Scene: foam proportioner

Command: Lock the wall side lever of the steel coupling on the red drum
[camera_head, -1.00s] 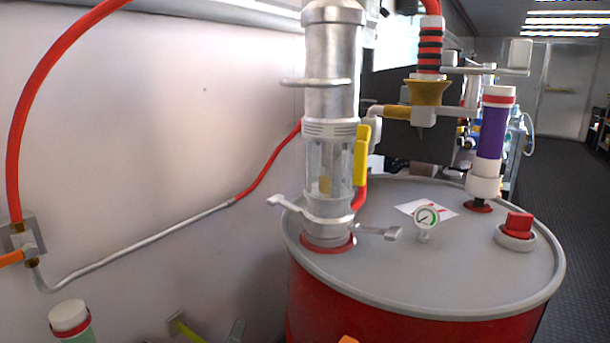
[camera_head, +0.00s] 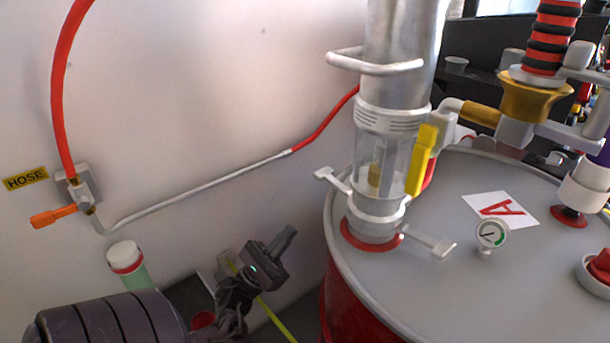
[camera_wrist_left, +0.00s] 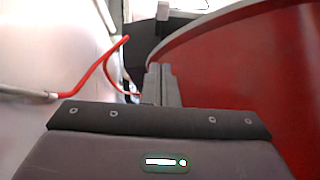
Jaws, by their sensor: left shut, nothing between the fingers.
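The steel coupling (camera_head: 376,213) stands upright on the grey lid of the red drum (camera_head: 338,308), with a clear section above it. Its wall side lever (camera_head: 331,180) sticks out to the left toward the wall. The other lever (camera_head: 431,242) sticks out to the right over the lid. My left gripper (camera_head: 287,240) is shut and empty, left of the drum and lower than the wall side lever, apart from it. In the left wrist view the shut fingers (camera_wrist_left: 161,84) point along the gap between wall and drum. A pale lever end (camera_wrist_left: 163,12) shows beyond them. My right gripper is not in view.
A red hose (camera_head: 327,124) and grey pipe (camera_head: 190,193) run along the wall. A yellow handle (camera_head: 422,160) sits on the clear section. A gauge (camera_head: 490,235) and a card marked A (camera_head: 499,208) are on the lid. A white-capped bottle (camera_head: 125,257) stands lower left.

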